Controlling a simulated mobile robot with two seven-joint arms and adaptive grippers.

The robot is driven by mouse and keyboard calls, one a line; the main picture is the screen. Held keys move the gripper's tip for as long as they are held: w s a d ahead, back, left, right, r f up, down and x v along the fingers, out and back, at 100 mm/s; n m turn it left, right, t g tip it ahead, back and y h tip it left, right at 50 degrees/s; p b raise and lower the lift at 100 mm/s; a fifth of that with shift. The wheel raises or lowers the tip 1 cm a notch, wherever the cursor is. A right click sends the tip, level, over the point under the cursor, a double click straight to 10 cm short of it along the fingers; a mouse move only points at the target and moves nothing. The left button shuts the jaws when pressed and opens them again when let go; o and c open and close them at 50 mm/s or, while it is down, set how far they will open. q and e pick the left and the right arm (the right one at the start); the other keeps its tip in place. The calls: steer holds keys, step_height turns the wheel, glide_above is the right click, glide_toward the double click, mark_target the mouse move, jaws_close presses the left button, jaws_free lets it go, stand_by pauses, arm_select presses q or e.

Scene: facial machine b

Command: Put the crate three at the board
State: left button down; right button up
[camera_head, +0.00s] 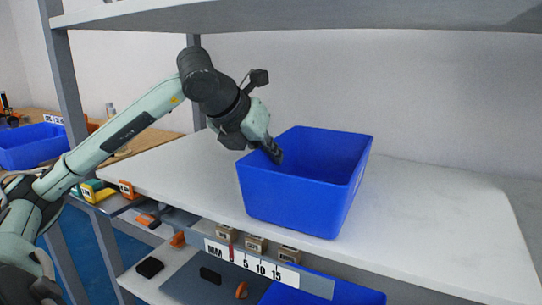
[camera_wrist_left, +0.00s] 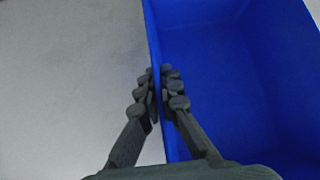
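A blue crate (camera_head: 300,205) stands upright on the white shelf board (camera_head: 430,215), near its front edge. It is open at the top and looks empty. My left gripper (camera_head: 275,152) reaches in from the left to the crate's left wall. In the left wrist view, the fingers of the left gripper (camera_wrist_left: 160,85) straddle the wall of the crate (camera_wrist_left: 235,80), one finger outside and one inside, closed against it. The crate seems to rest on the board. My right gripper is not in view.
Another blue crate (camera_head: 330,292) is on the lower level. A further blue crate (camera_head: 32,147) stands at far left. The board is clear right of the crate.

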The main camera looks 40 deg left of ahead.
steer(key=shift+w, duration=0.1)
arm_select(q)
steer(key=shift+f, duration=0.1)
steer(key=c, duration=1.7)
jaws_free()
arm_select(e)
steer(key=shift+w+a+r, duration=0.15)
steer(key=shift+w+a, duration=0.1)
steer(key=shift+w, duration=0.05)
